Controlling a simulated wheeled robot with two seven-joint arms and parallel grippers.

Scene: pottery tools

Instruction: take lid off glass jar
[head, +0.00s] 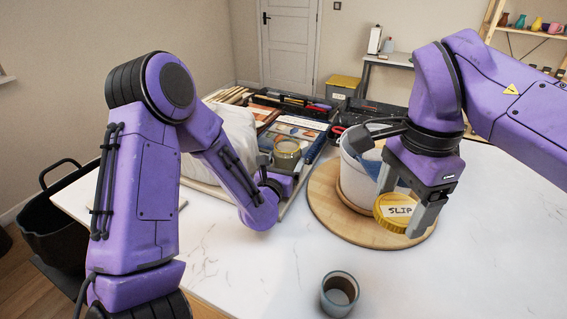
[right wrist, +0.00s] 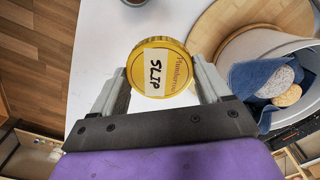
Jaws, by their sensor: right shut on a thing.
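The round yellow lid (head: 394,212) carries a label reading SLIP. My right gripper (right wrist: 163,86) is shut on its edges, a finger on each side, as the right wrist view shows with the lid (right wrist: 180,62) face on. In the head view it is held up in front of the white bucket, apart from the jar. The glass jar (head: 287,154) stands farther back left, with no yellow lid on it. My left gripper (head: 283,172) is at the jar, its fingers close around the jar's sides; their grip is partly hidden.
The white bucket (head: 352,176) with blue cloth and sponges stands on a round wooden board (head: 330,215). A small grey cup (head: 339,293) stands near the front of the white table (head: 450,275). Books and tool trays crowd the back. The table's front right is clear.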

